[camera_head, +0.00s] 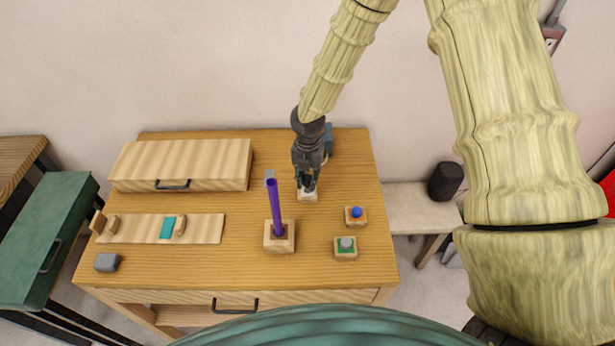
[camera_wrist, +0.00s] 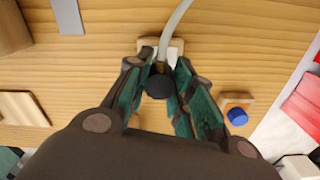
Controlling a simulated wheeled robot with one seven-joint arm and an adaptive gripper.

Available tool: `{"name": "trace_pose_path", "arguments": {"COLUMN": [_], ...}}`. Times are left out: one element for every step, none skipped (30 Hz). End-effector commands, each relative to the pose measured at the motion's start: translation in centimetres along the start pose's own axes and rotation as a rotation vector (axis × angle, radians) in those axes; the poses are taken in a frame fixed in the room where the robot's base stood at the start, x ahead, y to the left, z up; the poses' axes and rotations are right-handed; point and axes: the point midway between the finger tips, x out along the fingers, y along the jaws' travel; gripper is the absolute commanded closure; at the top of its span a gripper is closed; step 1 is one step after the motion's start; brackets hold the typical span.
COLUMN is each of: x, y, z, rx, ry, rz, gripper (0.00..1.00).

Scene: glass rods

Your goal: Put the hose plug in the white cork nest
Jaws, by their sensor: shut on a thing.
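My gripper (camera_head: 307,184) points down over the white cork nest (camera_head: 308,196), near the back middle of the table. In the wrist view my gripper (camera_wrist: 160,66) has its green fingers shut around the hose plug, whose dark round top (camera_wrist: 160,86) shows between them. A pale hose (camera_wrist: 176,22) curves up and away from it. The nest's wooden block (camera_wrist: 174,44) shows just beyond the fingertips. The fingers hide the plug's lower end, so I cannot tell whether it is seated in the nest.
A tall purple rod (camera_head: 276,205) stands in a wooden block (camera_head: 280,244) left of the nest. To the right are a block with a blue plug (camera_head: 355,211) and a green nest with a grey plug (camera_head: 346,244). A long wooden box (camera_head: 180,160) lies back left.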

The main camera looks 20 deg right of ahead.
Motion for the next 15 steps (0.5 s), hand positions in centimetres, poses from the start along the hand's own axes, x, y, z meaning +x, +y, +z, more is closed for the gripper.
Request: {"name": "trace_pose_path", "arguments": {"x": [0.8,1.1,1.4,1.6,1.7,1.9,2.0,2.0,2.1,2.1,2.1,2.1,2.1,2.1,2.1], "y": [0.0,0.0,0.0,0.0,0.0,0.0,0.0,0.0,0.0,0.0,0.0,0.0,0.0,0.0,0.0], "z": [0.0,0.0,0.0,0.0,0.0,0.0,0.0,0.0,0.0,0.0,0.0,0.1,0.1,0.1,0.1], "rx": [0.0,0.0,0.0,0.0,0.0,0.0,0.0,0.0,0.0,0.0,0.0,0.0,0.0,0.0,0.0], "ry": [0.0,0.0,0.0,0.0,0.0,0.0,0.0,-0.001,-0.001,-0.001,-0.001,-0.001,-0.001,-0.001,-0.001], "rz": [0.0,0.0,0.0,0.0,0.0,0.0,0.0,0.0,0.0,0.0,0.0,0.0,0.0,0.0,0.0], "gripper": [1.0,1.0,1.0,1.0,1.0,1.0,1.0,1.0,1.0,1.0,1.0,1.0,1.0,1.0,1.0]}}
